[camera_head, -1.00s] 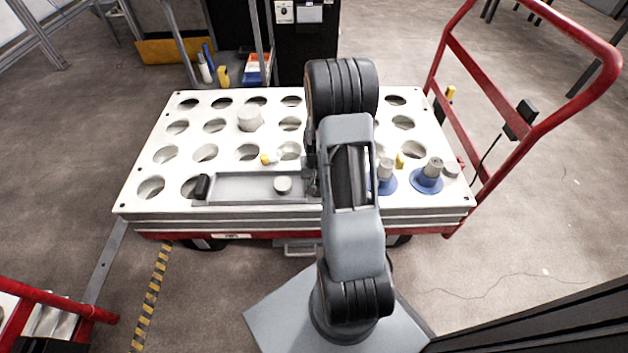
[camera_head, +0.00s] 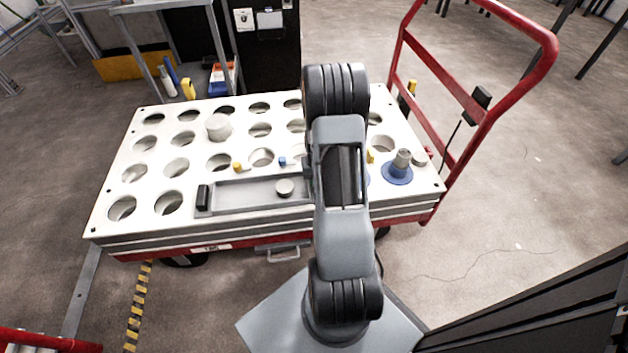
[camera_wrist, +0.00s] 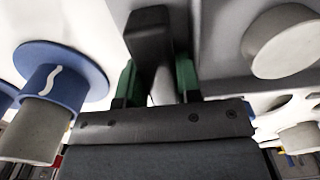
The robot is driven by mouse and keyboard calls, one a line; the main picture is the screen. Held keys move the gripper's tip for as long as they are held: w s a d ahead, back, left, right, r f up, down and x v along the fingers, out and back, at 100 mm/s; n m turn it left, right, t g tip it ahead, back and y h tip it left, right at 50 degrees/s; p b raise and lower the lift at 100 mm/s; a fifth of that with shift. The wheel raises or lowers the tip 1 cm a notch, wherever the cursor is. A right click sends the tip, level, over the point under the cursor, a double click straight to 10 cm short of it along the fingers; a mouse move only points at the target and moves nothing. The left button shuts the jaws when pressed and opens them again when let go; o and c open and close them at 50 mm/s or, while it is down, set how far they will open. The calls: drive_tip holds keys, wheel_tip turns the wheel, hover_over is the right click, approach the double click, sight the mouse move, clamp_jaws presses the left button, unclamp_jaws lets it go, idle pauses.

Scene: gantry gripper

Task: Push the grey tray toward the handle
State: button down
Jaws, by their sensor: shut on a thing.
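The grey tray (camera_head: 240,207) lies flat on the white board with round holes, left of my arm in the head view. The tray (camera_wrist: 215,50) also shows there, with the grey round piece (camera_wrist: 283,40). My arm hides the gripper and the tray's right end in the head view.
The board (camera_head: 145,195) rests on a cart with a red push handle (camera_head: 470,130) at the right. A blue flanged piece (camera_head: 397,175) stands on the board right of my arm; another is mostly hidden by it. A pale cylinder (camera_head: 218,127) stands farther back. Holes left of the tray are clear.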

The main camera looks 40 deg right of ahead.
idle(0.3)
drive_tip(key=c, duration=0.7)
unclamp_jaws()
drive_tip(key=shift+c, duration=0.2)
drive_tip(key=shift+r, duration=0.1)
wheel_tip(320, 180, up, 14)
drive_tip(key=p, duration=0.4)
drive_tip(key=shift+p, duration=0.4)
